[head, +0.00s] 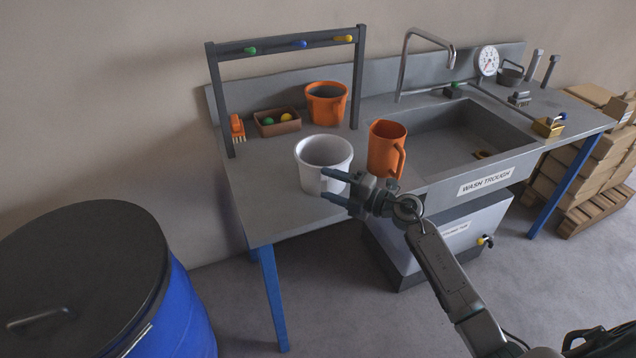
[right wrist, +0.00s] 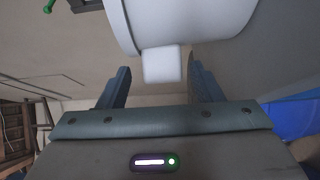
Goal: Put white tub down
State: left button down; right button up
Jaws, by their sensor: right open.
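The white tub (head: 322,158) stands upright on the grey bench top, near its front edge and left of the sink. In the right wrist view the white tub (right wrist: 190,22) fills the top, with its block-shaped handle (right wrist: 162,64) pointing toward my gripper. My right gripper (head: 340,187) is open at the tub's front right side. In the right wrist view its fingers (right wrist: 158,88) stand apart, one on each side of the handle, with visible gaps. My left gripper is not in view.
An orange jug (head: 385,150) stands close right of the tub. An orange bucket (head: 326,104), a brown box of coloured balls (head: 277,123) and an orange brush (head: 237,128) are behind. The sink (head: 455,135) is right. A blue drum (head: 185,315) stands at lower left. Bench left of the tub is clear.

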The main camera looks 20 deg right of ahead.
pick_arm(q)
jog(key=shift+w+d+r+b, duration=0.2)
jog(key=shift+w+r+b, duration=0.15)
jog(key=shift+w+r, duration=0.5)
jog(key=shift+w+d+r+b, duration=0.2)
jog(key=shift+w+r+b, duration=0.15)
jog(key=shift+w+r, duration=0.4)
pick_arm(e)
jog(key=v, duration=0.7)
jog(key=shift+s, duration=0.15)
jog(key=shift+d, duration=0.1)
